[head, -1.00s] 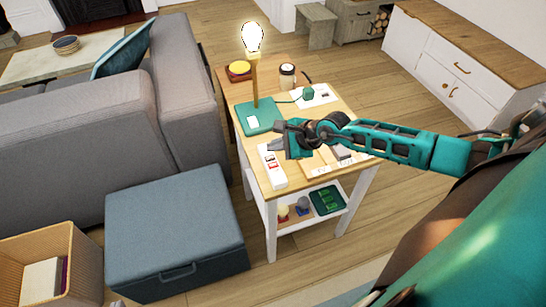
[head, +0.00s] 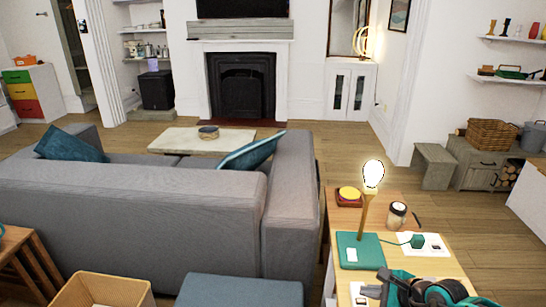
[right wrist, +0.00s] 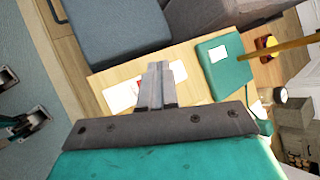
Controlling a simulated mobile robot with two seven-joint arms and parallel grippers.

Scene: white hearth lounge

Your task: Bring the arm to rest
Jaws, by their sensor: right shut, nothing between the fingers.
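My right gripper (head: 372,291) shows at the bottom edge of the head view, over the near part of the wooden side table (head: 443,262). In the right wrist view its two fingers (right wrist: 155,84) are together with nothing between them. Most of my right arm is below the head view.
A lit bulb lamp (head: 373,175) on a green base (head: 360,250) stands on the table, near a jar (head: 396,214) and a yellow-topped object (head: 349,193). A grey sofa (head: 130,210) and blue ottoman (head: 240,291) are left. Open floor lies beyond the table.

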